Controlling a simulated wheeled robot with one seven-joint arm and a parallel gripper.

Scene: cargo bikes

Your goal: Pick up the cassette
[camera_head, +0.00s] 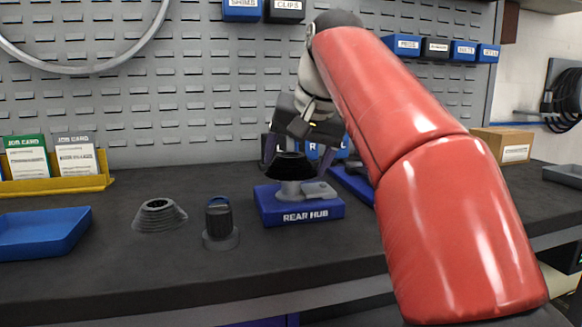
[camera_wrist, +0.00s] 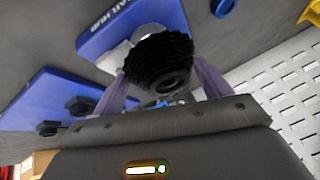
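A black ridged cassette (camera_head: 290,166) is at the top of the metal hub on the blue REAR HUB stand (camera_head: 330,209). I cannot tell whether it rests on the hub or hangs just above it. My gripper (camera_head: 292,158) comes down from above with its purple fingers on either side of it. In the wrist view the cassette (camera_wrist: 158,65) lies between the two fingertips (camera_wrist: 164,78), close to both; whether they press on it is unclear. A second part, a grey stepped cone (camera_head: 158,213) that also looks like a cassette, stands on the bench at left.
A dark cylinder with a blue top (camera_head: 220,222) stands between the grey cone and the stand. A blue tray (camera_head: 42,233) and a yellow job-card holder (camera_head: 60,185) are at left. A cardboard box (camera_head: 503,144) is at right. The pegboard rises behind.

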